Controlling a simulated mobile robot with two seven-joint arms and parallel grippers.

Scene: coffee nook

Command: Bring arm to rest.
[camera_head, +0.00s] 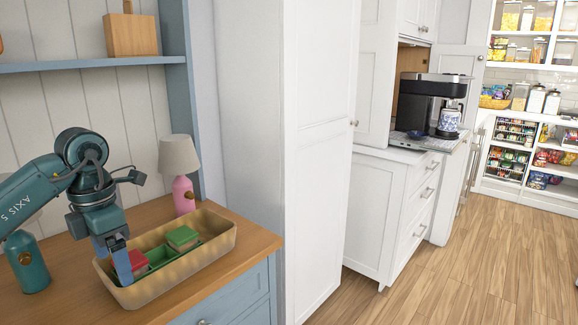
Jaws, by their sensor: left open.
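My left arm (60,172) comes in from the left and bends down over the wooden counter. Its gripper (112,260) points downward over the left part of a tan tray (210,256). The jaws are open, with blue fingers. A red-and-green block (138,262) lies in the tray just right of the fingers; I cannot tell whether they touch it. A green-topped block (182,238) lies further right in the tray, apart from the gripper. The gripper hides part of the tray's left end. My right gripper is not in view.
A pink lamp (183,194) with a pale shade stands behind the tray. A teal bottle-like object (27,262) stands at the left. A blue shelf (90,64) runs above the arm. A tall white cabinet (318,150) stands right of the counter. Open wooden floor (450,280) lies at the right.

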